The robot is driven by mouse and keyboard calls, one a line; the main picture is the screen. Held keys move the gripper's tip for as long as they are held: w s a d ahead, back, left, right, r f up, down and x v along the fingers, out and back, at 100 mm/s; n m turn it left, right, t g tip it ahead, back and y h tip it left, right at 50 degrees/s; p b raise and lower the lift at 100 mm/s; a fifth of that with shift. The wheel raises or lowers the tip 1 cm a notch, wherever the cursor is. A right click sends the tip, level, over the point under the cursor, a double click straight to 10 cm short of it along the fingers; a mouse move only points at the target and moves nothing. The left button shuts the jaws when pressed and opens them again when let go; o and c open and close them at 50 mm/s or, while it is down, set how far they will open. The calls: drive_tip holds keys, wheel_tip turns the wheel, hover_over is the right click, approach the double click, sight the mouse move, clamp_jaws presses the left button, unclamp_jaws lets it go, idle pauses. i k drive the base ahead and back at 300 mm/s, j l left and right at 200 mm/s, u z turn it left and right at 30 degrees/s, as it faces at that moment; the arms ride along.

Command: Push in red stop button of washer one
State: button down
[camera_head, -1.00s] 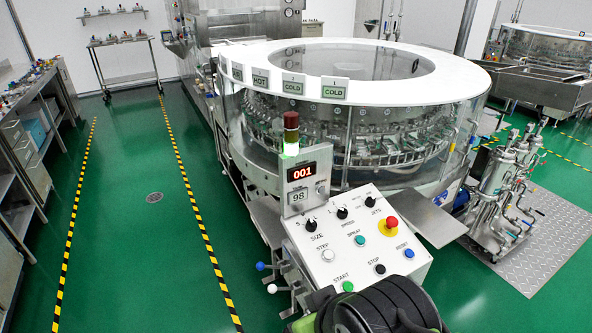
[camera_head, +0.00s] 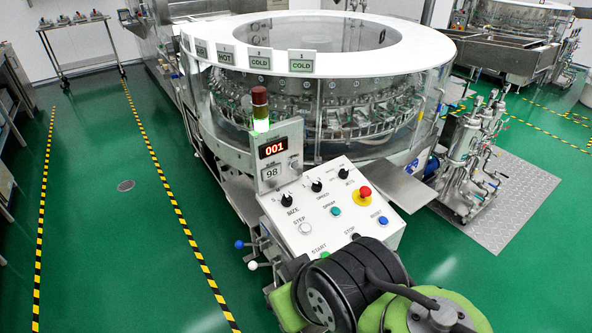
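The red mushroom button (camera_head: 365,191) stands on a yellow base at the upper right of the white, tilted control panel (camera_head: 290,243). The panel is at the near side of a round washer (camera_head: 410,52) with a white ring top, and the display (camera_head: 273,148) reads 001. Nothing touches the red button. A black button (camera_head: 356,238) marked STOP shows just above my arm. My black and green arm covers the lower right of the panel in the picture. My gripper's fingers are not visible.
The lamp post (camera_head: 260,110) glows green at its base. A grey side shelf (camera_head: 404,187) sits right of the panel. Two lever knobs (camera_head: 252,266) stick out at its left. Pumps and pipes (camera_head: 470,155) stand to the right. Green floor (camera_head: 115,235) is clear at left.

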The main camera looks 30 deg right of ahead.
sight(365, 191)
drive_tip(key=z, duration=1.55)
